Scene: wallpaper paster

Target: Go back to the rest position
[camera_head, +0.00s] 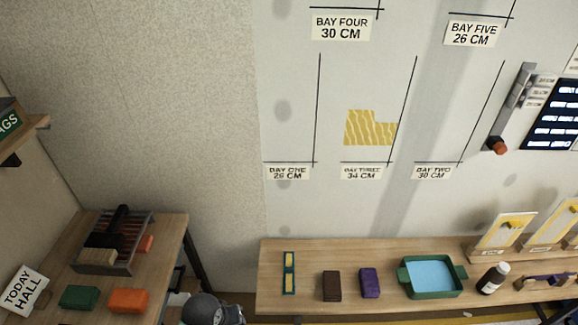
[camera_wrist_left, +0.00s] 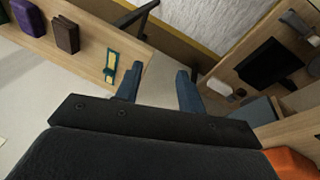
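My left gripper (camera_wrist_left: 158,82) shows in the left wrist view with its two fingers spread apart and nothing between them. It points at the gap between the two wooden tables. A rounded grey shape (camera_head: 212,310) at the bottom edge of the head view appears to be part of my left arm; the fingers cannot be made out there. My right gripper is in neither view. A yellow patterned paper piece (camera_head: 368,129) is on the wall above the bay three label.
The right table (camera_head: 275,265) holds a green-framed strip (camera_head: 289,273), brown block (camera_head: 332,286), purple block (camera_head: 370,282), blue-filled tray (camera_head: 432,276) and bottle (camera_head: 493,278). The left table (camera_head: 165,235) holds a rack (camera_head: 112,243), green block (camera_head: 79,297) and orange block (camera_head: 128,300).

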